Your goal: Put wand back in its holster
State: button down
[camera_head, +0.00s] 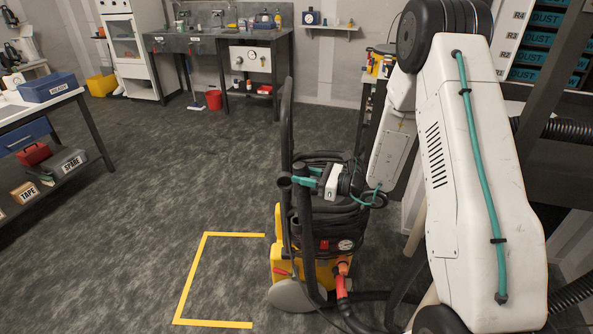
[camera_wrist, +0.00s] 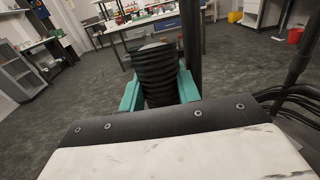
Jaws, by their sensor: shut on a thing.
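My gripper (camera_head: 305,182) has teal fingers and is shut on the black wand, beside the yellow extraction machine (camera_head: 282,262). In the wrist view, the ribbed black grip of the wand (camera_wrist: 158,75) sits between the two teal fingers (camera_wrist: 160,92). In the head view, a dark tube (camera_head: 304,215) runs down below the fingers along the machine's front, toward a grey floor head (camera_head: 292,296). The wand's lower end is not clearly visible.
A tall black handle (camera_head: 287,115) rises behind the machine. Black hoses (camera_head: 378,297) loop at its right, close to my arm. Yellow floor tape (camera_head: 185,284) marks a bare patch at left. The grey floor left of the machine is clear. A workbench (camera_head: 268,38) stands at the back.

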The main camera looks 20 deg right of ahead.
aim_at(303, 195)
jog(key=shift+a, duration=0.35)
jog(key=shift+d, duration=0.1)
jog(key=shift+f, duration=2.95)
jog(key=shift+f, duration=2.5)
jog(key=c, duration=0.9)
grip_release()
jog(key=shift+d, duration=0.1)
jog(key=v, duration=0.7)
jog(key=shift+s+d, duration=0.2)
jog(key=shift+d, duration=0.15)
jog(key=shift+f, duration=0.1)
